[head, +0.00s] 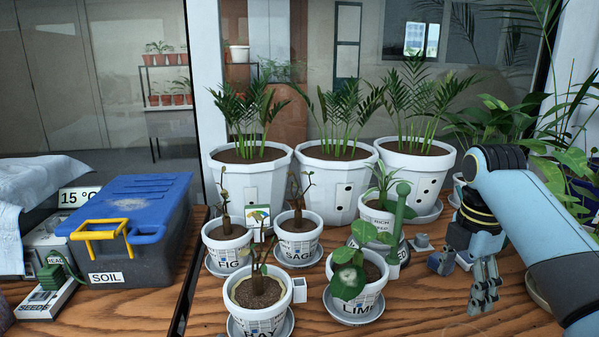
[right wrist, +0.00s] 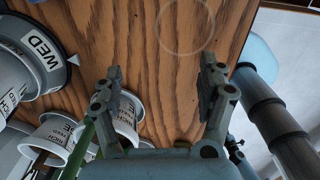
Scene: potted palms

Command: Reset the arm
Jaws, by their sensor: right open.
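My right arm comes in from the right in the head view, bent over the table. My right gripper (head: 484,300) points down above the wooden table at the right, to the right of the LIME pot (head: 362,299). In the right wrist view my right gripper (right wrist: 163,88) has its two fingers spread, with only bare wood between them. It holds nothing. My left gripper is not in the head view.
Small labelled pots, FIG (head: 227,253), SAGE (head: 297,247) and BAY (head: 257,311), stand on saucers mid-table. Three large white palm pots (head: 338,189) line the back. A blue-lidded soil box (head: 140,205) is at left.

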